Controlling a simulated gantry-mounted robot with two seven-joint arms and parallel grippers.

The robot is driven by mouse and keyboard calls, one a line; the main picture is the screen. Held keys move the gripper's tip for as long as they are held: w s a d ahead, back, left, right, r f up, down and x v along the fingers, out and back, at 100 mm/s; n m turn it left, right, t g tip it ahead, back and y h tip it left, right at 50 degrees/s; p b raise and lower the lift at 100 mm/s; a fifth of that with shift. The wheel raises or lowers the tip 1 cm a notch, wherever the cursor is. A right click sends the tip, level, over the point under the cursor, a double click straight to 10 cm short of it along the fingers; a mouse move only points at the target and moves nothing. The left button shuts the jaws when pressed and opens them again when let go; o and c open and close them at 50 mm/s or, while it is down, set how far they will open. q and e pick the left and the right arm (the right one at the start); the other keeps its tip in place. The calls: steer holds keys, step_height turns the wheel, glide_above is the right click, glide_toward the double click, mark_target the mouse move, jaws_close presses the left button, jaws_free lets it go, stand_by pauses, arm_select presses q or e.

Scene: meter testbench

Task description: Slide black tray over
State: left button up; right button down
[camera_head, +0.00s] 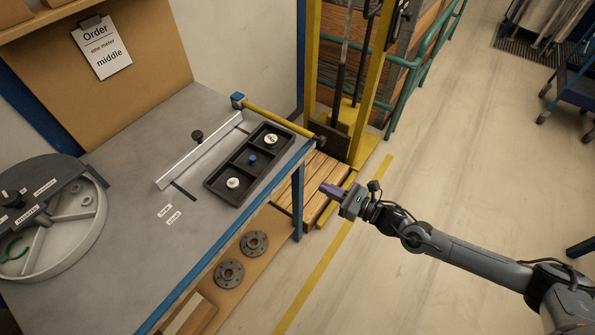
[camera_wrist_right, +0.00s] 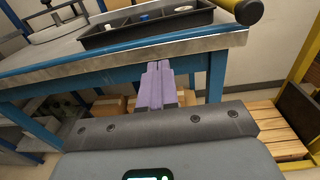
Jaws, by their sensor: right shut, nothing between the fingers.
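The black tray (camera_head: 221,186) lies near the right edge of the grey bench top in the head view. It has compartments holding two white round pieces (camera_head: 233,183) and a blue-topped piece (camera_head: 253,159). In the right wrist view the tray (camera_wrist_right: 120,38) sits on the bench above the fingers. My right gripper (camera_head: 332,190) is shut and empty, with purple fingers. It is off the bench's right side, apart from the tray; the fingers also show in the right wrist view (camera_wrist_right: 158,82). My left gripper is not in view.
A metal rail (camera_head: 200,152) with a black knob stands left of the tray. A yellow bar (camera_head: 280,121) runs along the bench's far end. A round grey device (camera_head: 60,225) stands at left. A wooden pallet (camera_head: 312,190) and yellow frame lie beyond.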

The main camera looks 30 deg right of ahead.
steer(key=w+r, duration=0.1)
steer(key=w, duration=0.1)
steer(key=b, duration=0.2)
glide_toward(277, 158)
steer(key=x, duration=0.6)
steer(key=shift+w+a+f, duration=0.15)
steer(key=shift+w+a, duration=0.1)
steer(key=shift+w, duration=0.05)
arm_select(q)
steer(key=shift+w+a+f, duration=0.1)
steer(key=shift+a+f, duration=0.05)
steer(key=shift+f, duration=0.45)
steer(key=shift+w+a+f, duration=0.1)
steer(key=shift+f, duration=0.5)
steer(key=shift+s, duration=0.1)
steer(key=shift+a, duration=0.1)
